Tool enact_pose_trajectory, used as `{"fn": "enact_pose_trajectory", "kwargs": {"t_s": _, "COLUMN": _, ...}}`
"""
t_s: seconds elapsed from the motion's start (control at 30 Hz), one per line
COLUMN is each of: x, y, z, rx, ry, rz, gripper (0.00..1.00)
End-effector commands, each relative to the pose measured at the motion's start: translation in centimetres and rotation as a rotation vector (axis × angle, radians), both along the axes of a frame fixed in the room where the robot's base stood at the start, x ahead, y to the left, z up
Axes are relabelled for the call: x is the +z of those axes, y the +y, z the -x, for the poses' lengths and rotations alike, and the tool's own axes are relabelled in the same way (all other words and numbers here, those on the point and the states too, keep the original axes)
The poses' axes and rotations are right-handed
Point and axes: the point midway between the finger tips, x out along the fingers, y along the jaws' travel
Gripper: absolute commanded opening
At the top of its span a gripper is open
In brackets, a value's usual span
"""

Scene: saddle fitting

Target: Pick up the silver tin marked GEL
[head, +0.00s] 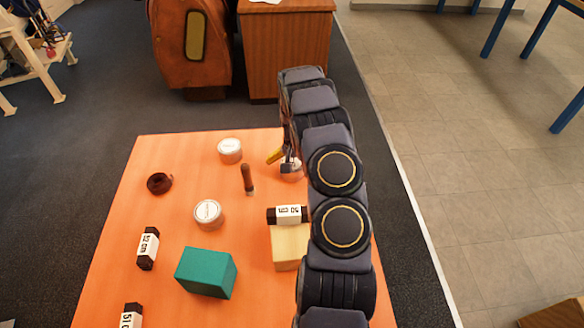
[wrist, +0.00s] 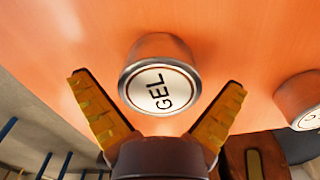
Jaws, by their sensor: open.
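The silver tin marked GEL (wrist: 160,88) stands on the orange table in the wrist view, its round white label facing the camera. My gripper (wrist: 158,82) is open, with one yellow finger on each side of the tin's lower part in that view. Both fingers look apart from the tin, and nothing is held. In the head view my gripper (head: 281,157) is over a silver tin (head: 291,176) near the table's far right, partly hidden by the gripper and arm. Its label cannot be read there.
Two other silver tins (head: 230,150) (head: 208,213) stand to the left. A brown strap roll (head: 159,183), a wooden-handled tool (head: 248,178), a green block (head: 206,272), a pale block (head: 289,245) and black-and-white size blocks (head: 148,249) are spread on the orange table (head: 190,175).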

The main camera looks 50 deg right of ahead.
Motion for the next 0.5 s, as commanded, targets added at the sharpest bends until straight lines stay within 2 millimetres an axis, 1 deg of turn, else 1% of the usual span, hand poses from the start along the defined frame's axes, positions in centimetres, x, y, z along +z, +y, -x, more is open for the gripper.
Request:
{"fn": "enact_pose_trajectory", "kwargs": {"t_s": 0.03, "x": -0.68, "y": 0.05, "z": 0.09, "rx": 0.0, "ry": 0.001, "rz": -0.003, "gripper": 1.0}}
{"fn": "enact_pose_trajectory", "kwargs": {"t_s": 0.07, "x": -0.86, "y": 0.03, "z": 0.08, "rx": -0.001, "ry": 0.001, "rz": -0.002, "gripper": 1.0}}
{"fn": "enact_pose_trajectory", "kwargs": {"t_s": 0.27, "x": -0.89, "y": -0.03, "z": 0.0, "rx": -0.001, "ry": -0.001, "rz": 0.0, "gripper": 1.0}}
{"fn": "enact_pose_trajectory", "kwargs": {"t_s": 0.3, "x": -0.89, "y": -0.03, "z": 0.0, "rx": 0.0, "ry": -0.001, "rz": 0.0, "gripper": 0.91}}
{"fn": "enact_pose_trajectory", "kwargs": {"t_s": 0.37, "x": -0.88, "y": -0.03, "z": -0.02, "rx": 0.0, "ry": -0.001, "rz": 0.0, "gripper": 0.66}}
{"fn": "enact_pose_trajectory", "kwargs": {"t_s": 0.4, "x": -0.87, "y": -0.03, "z": -0.02, "rx": 0.0, "ry": -0.002, "rz": 0.001, "gripper": 0.5}}
{"fn": "enact_pose_trajectory", "kwargs": {"t_s": 0.5, "x": -0.87, "y": -0.02, "z": -0.03, "rx": 0.0, "ry": -0.002, "rz": 0.001, "gripper": 0.43}}
